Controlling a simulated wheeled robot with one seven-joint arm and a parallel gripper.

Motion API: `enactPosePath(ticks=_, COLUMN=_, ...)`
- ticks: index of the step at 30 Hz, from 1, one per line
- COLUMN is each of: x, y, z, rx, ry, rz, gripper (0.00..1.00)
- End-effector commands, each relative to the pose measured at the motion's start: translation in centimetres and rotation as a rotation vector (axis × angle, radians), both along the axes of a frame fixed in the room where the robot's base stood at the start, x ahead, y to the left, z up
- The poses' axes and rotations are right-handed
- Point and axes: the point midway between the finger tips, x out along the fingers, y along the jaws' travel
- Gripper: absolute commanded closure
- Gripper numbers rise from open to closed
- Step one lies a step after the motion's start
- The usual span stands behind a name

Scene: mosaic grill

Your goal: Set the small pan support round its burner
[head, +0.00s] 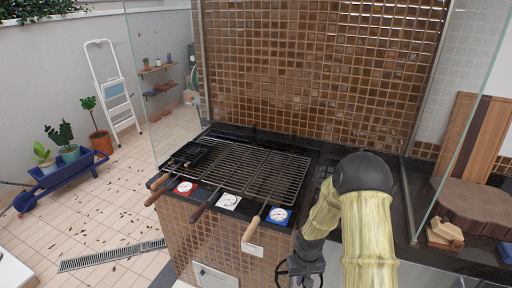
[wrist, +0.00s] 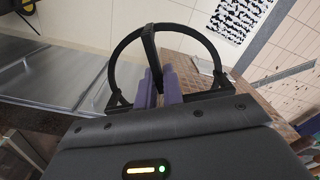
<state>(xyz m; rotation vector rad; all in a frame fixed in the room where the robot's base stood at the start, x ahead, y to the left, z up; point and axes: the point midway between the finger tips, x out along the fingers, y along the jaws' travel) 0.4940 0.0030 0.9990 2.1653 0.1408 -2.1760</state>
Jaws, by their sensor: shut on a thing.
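The small pan support is a black ring with bars; in the wrist view its upright bar (wrist: 149,46) runs down between the purple fingers of my gripper (wrist: 160,86). My gripper is shut on that bar, and the ring stands out ahead of the fingers. In the head view, the dark support (head: 284,268) shows beside my wrist at the bottom edge, low in front of the tiled grill block and partly cut off. I cannot make out the burner in either view; my arm covers part of the counter right of the grill.
A grill with dark grates (head: 240,170) and several handles sticking out in front stands left of my arm. The black counter (head: 415,205) runs right, with a small wooden object (head: 445,235) and a brown slab (head: 478,208). A glass panel (head: 470,120) rises there.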

Motion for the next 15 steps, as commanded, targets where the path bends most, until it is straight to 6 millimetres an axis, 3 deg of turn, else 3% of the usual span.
enactPosePath(ticks=1, x=-0.1, y=0.1, z=-2.9, rx=-0.002, ry=0.002, rz=-0.02, gripper=1.0)
enactPosePath(ticks=6, x=-0.1, y=0.1, z=-7.1, rx=-0.012, ry=-0.003, rz=-0.085, gripper=1.0)
enactPosePath(ticks=15, x=-0.1, y=-0.3, z=-7.9, rx=-0.016, ry=-0.006, rz=-0.115, gripper=1.0)
